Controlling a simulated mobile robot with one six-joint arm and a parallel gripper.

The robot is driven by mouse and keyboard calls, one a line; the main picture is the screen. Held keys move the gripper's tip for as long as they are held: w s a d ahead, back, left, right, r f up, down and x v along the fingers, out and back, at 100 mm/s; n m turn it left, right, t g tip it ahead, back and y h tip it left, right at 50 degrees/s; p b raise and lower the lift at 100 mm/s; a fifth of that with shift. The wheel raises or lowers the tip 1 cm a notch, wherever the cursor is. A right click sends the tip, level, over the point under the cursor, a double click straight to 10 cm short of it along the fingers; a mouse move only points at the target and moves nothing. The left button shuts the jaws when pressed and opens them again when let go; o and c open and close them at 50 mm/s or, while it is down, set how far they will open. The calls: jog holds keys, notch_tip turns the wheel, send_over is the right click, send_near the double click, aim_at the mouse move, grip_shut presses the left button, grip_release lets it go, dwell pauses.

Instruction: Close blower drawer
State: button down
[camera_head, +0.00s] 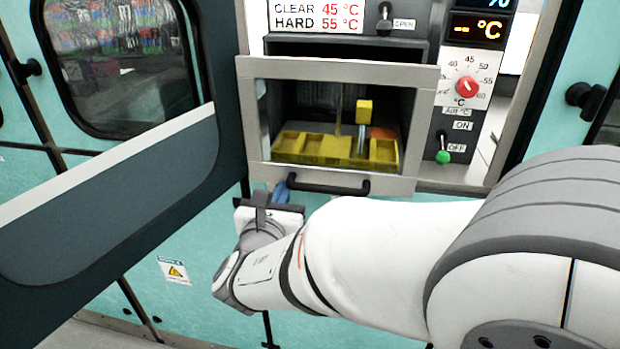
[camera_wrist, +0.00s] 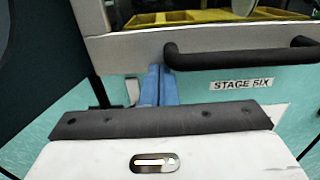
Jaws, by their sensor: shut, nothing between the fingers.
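The blower drawer (camera_head: 424,110) has a grey framed front with a clear window and a black handle (camera_head: 325,186) along its bottom. Its front stands out from the dark opening behind it. My gripper (camera_head: 289,179) is shut and empty, with its blue fingers at the lower left of the drawer front, by the handle's left end. In the wrist view, the blue fingers (camera_wrist: 159,72) are together just left of the handle (camera_wrist: 240,55), below the drawer front's lower edge (camera_wrist: 125,45). I cannot tell whether they touch it.
A yellow tray (camera_head: 325,146) with a yellow block (camera_head: 364,112) shows through the window. A dark cabinet door (camera_head: 225,75) stands open on the left. A red dial (camera_head: 467,87) and a green switch (camera_head: 443,157) are on the right panel. A "STAGE SIX" label (camera_wrist: 240,84) is below the handle.

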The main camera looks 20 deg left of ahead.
jog(key=b+x, duration=0.3)
jog(key=x, duration=1)
jog(key=shift+w+d+f, duration=0.1)
jog(key=shift+w, duration=0.3)
jog(key=shift+r, duration=0.4)
